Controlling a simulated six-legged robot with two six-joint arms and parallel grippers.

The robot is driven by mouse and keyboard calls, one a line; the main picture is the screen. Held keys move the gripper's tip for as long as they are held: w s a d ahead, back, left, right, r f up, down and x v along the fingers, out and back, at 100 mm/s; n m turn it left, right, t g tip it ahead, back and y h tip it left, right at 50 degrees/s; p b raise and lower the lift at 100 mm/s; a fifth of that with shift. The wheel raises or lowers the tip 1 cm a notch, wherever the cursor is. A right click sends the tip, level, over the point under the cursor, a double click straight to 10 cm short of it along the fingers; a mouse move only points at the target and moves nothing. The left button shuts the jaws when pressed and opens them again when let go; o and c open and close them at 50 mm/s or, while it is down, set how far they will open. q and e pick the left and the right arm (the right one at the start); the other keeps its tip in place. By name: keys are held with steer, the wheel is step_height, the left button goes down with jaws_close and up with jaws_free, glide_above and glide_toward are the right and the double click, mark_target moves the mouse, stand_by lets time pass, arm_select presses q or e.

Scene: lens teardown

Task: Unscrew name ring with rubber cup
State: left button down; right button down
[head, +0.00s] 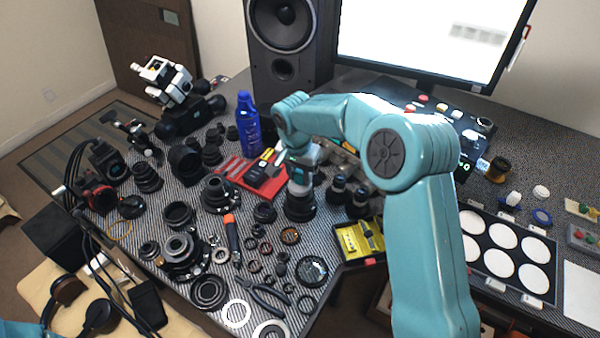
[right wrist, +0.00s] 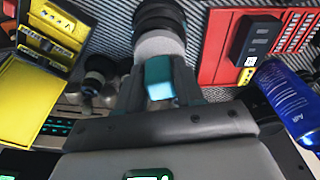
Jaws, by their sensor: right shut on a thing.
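My right gripper (head: 300,177) reaches down over a black lens (head: 300,207) that stands upright on the table. In the right wrist view, the gripper (right wrist: 160,85) is shut on a pale grey cylindrical piece, which looks like the rubber cup (right wrist: 160,43). The grey piece lines up with the black ringed lens barrel (right wrist: 158,14) and appears to meet its end. The name ring cannot be made out; the cup and gripper cover that end of the lens. My left gripper is out of view.
A red tray (head: 236,172) and a blue bottle (head: 248,124) stand close to the gripper. A yellow case (head: 352,240) lies open at the front right. Lens parts, rings and an orange-handled screwdriver (head: 232,235) crowd the table to the left. A speaker (head: 283,40) stands behind.

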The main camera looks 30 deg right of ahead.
steer(key=shift+s+f+b, duration=0.1)
steer(key=shift+f+b, duration=0.35)
stand_by(0.5)
steer(key=n+p, duration=0.1)
steer(key=n, duration=0.4)
steer(key=n+y+p, duration=0.1)
steer(key=n, duration=0.3)
steer(key=shift+s+n+t, duration=0.1)
steer(key=shift+n+t, duration=0.2)
steer(key=n+p, duration=0.2)
steer(key=n, duration=0.3)
steer(key=shift+y+p, duration=0.3)
steer(key=shift+f+n, duration=0.15)
steer(key=shift+n, duration=0.25)
steer(key=shift+w+r, duration=0.2)
steer(key=shift+r, duration=0.55)
steer(key=shift+s+r+p, duration=0.1)
steer(key=shift+r+p, duration=0.6)
steer(key=shift+r, duration=0.2)
